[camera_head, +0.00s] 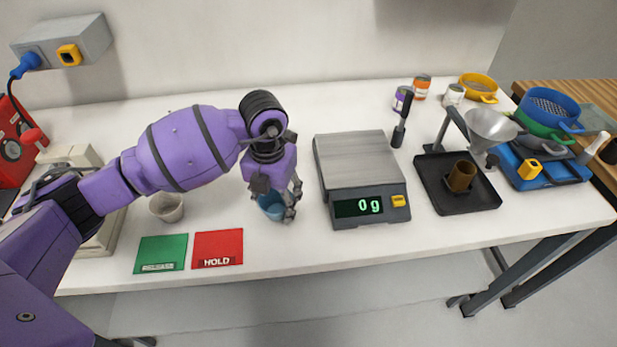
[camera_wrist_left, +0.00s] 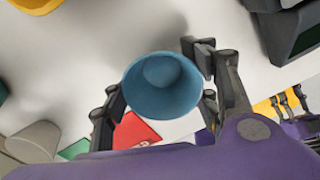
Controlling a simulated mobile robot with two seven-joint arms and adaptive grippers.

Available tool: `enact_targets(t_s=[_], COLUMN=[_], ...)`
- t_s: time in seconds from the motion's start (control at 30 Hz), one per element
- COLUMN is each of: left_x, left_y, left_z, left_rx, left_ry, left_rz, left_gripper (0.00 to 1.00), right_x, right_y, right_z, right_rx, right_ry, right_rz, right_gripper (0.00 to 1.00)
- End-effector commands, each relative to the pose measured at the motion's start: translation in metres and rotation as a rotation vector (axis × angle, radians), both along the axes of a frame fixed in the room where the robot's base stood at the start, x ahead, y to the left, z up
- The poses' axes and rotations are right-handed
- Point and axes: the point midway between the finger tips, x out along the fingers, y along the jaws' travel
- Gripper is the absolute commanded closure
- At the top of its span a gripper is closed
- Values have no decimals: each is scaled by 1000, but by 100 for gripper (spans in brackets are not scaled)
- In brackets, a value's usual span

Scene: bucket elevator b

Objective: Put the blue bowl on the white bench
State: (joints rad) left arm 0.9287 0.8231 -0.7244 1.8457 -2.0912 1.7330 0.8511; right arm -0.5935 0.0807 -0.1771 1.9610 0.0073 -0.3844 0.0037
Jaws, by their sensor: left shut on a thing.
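The blue bowl (camera_head: 271,207) is in my left gripper (camera_head: 283,212), over the white bench (camera_head: 330,255), left of the scale. The left wrist view shows the bowl (camera_wrist_left: 162,90) open-mouthed between the two fingers of my left gripper (camera_wrist_left: 165,90), which is shut on it. The bowl looks empty apart from its round base inside. I cannot tell whether its underside touches the bench. What look like small dark fingers of my right gripper (camera_wrist_left: 285,104) show at the right edge of the left wrist view; their opening is unclear.
The scale (camera_head: 358,165) reads 0 g. A green RELEASE card (camera_head: 160,253) and a red HOLD card (camera_head: 217,248) lie near the front edge. A pale cup (camera_head: 166,207) stands left. A funnel stand (camera_head: 455,185) is right. Bare bench lies in front of the scale.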

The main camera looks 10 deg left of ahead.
Motion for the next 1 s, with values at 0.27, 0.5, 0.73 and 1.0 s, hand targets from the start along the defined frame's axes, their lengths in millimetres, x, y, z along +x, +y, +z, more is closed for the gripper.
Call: enact_targets(t_s=[0.27, 0.5, 0.73, 1.0], left_x=[-1, -1, -1, 1], left_y=[0, 0, 0, 0], left_z=[-5, -5, 0, 47], left_rx=[0, 0, 0, 0], left_ry=[2, 3, 1, -4], left_rz=[1, 1, 1, 0], left_gripper=[37, 26, 26, 26], right_x=[-4, -4, -3, 0], right_y=[-1, -2, -4, -3], right_z=[-4, -4, -1, 2], right_rx=[-1, -4, -9, -8], right_ry=[9, 9, 4, 0], right_rz=[-1, 3, 8, 9], right_gripper=[60, 60, 60, 60])
